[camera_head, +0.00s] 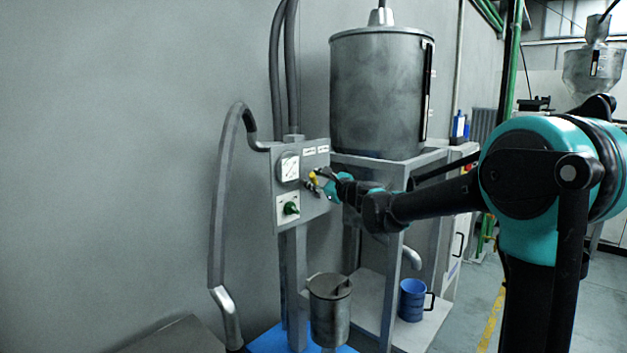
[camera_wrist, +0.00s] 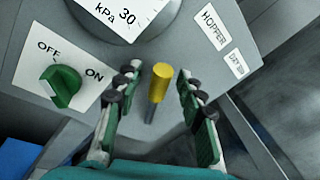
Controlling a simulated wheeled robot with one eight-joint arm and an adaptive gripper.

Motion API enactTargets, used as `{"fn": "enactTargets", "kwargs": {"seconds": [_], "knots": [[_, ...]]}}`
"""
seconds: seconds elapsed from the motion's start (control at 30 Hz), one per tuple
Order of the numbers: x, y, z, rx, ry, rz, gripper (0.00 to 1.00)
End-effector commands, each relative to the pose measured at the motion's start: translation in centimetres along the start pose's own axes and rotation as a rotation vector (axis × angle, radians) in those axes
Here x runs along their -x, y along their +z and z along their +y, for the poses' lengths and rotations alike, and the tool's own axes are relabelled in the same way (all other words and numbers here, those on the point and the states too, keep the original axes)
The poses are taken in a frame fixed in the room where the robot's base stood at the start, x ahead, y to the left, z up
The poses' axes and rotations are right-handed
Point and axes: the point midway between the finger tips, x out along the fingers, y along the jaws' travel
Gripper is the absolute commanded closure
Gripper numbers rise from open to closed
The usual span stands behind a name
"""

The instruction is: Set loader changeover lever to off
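The changeover lever has a yellow grip (camera_wrist: 159,84) on a grey stem, and it sticks out of the grey panel (camera_head: 317,208). In the head view its yellow end (camera_head: 312,178) is partly covered by my gripper (camera_head: 321,182). In the wrist view my gripper (camera_wrist: 159,74) is open, one finger on each side of the yellow grip, with visible gaps on both sides. Labels "HOPPER" (camera_wrist: 215,28) and a smaller, blurred one (camera_wrist: 236,63) are at the upper right of the lever.
A green knob (camera_wrist: 62,85) on an OFF/ON plate sits left of the lever; it also shows in the head view (camera_head: 291,208). A kPa gauge (camera_head: 289,167) is above it. A large metal hopper (camera_head: 378,92), a lidded can (camera_head: 330,310) and a blue mug (camera_head: 411,299) stand nearby.

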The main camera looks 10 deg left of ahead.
Motion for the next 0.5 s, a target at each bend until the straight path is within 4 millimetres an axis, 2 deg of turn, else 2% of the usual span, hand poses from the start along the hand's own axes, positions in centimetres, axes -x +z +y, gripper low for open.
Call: {"fn": "enactTargets", "kwargs": {"seconds": [0.37,0.5], "knots": [[-0.64,-0.01,-0.02,0.000,-0.001,0.000,0.61],[-0.63,-0.01,-0.01,0.000,0.000,0.000,0.76]]}}
